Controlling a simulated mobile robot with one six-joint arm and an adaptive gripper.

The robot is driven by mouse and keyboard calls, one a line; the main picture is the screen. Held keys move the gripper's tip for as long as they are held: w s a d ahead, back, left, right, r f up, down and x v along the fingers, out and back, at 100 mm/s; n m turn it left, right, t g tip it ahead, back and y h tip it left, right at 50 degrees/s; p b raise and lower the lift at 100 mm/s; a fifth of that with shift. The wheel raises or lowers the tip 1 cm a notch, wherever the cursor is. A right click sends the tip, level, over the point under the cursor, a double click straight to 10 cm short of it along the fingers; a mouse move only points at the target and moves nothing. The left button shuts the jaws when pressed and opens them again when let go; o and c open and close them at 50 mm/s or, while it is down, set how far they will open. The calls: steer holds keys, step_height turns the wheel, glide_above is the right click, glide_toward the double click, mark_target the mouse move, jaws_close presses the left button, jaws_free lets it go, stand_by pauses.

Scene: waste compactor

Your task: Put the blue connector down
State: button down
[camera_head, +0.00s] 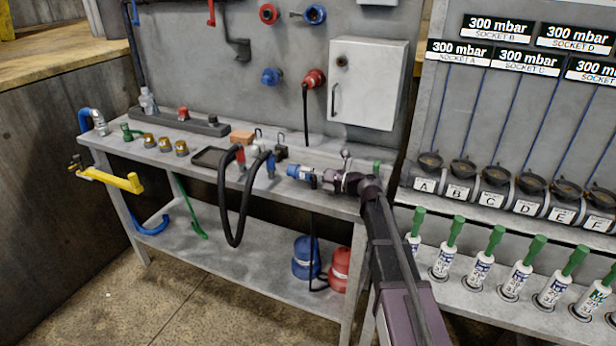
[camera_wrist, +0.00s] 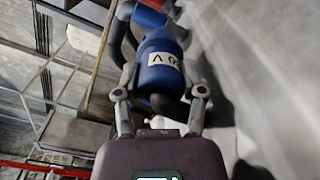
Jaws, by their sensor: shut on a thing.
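The blue connector (camera_head: 296,171) is held at the tip of my gripper (camera_head: 318,178), at the right part of the grey workbench (camera_head: 222,176). In the head view it points left and seems to be just above the bench top; I cannot tell whether it touches. In the wrist view the blue connector (camera_wrist: 161,62) carries a white label ending in "0 V", and my gripper (camera_wrist: 160,98) has a finger on each side of it.
A black cable loop (camera_head: 222,200) hangs over the bench's front edge, left of the connector. A dark tray (camera_head: 210,157) and several brass fittings (camera_head: 165,144) lie farther left. A white cabinet (camera_head: 369,82) is on the panel behind. Labelled sockets (camera_head: 461,190) stand to the right.

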steer(key=shift+f, duration=0.2)
steer(key=shift+c, duration=0.9)
jaws_free()
steer(key=shift+r, duration=0.1)
steer(key=shift+r, duration=0.15)
steer(key=shift+d, duration=0.15)
steer(key=shift+v, duration=3.65)
